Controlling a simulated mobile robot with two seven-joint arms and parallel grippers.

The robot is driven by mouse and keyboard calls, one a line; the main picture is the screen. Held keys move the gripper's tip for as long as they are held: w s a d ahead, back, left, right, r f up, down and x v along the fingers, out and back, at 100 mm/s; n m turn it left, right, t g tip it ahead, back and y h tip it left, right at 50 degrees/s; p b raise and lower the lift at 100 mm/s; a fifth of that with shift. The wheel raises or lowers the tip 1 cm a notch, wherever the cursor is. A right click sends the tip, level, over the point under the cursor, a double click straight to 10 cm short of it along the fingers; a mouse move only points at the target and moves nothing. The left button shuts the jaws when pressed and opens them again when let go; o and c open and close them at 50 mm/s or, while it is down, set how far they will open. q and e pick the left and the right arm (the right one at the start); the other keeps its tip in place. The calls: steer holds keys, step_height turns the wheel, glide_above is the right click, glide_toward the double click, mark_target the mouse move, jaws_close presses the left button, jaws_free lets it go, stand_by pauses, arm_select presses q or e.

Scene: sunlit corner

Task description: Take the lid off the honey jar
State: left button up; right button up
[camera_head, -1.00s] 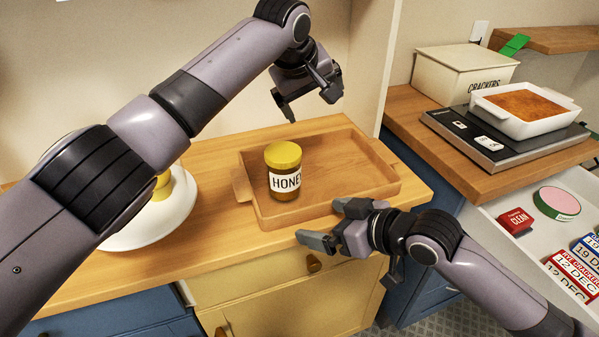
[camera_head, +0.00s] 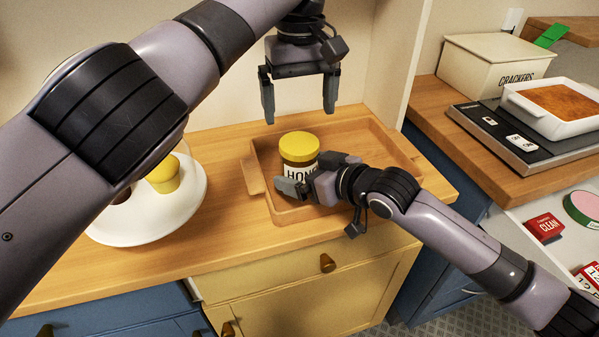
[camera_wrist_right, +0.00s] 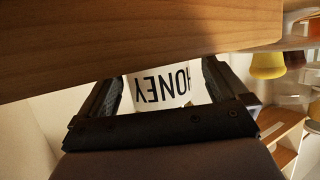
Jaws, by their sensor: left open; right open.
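The honey jar (camera_head: 296,171) stands upright in the wooden tray (camera_head: 345,145), with its yellow lid (camera_head: 299,147) on. My left gripper (camera_head: 298,106) is open and empty above and behind the jar, fingers pointing down. My right gripper (camera_head: 305,178) is open low at the jar's front and hides part of its lower body. In the right wrist view the jar's HONEY label (camera_wrist_right: 160,88) shows upside down between the two open fingers (camera_wrist_right: 162,92). Whether the fingers touch the jar cannot be told.
A white plate (camera_head: 160,222) with cupcakes stands left of the tray, partly behind my left arm. At right are a crackers box (camera_head: 490,65), a scale (camera_head: 500,135) with a baking dish (camera_head: 560,105), and an open drawer with a red box (camera_head: 544,227).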

steer(key=shift+x, duration=1)
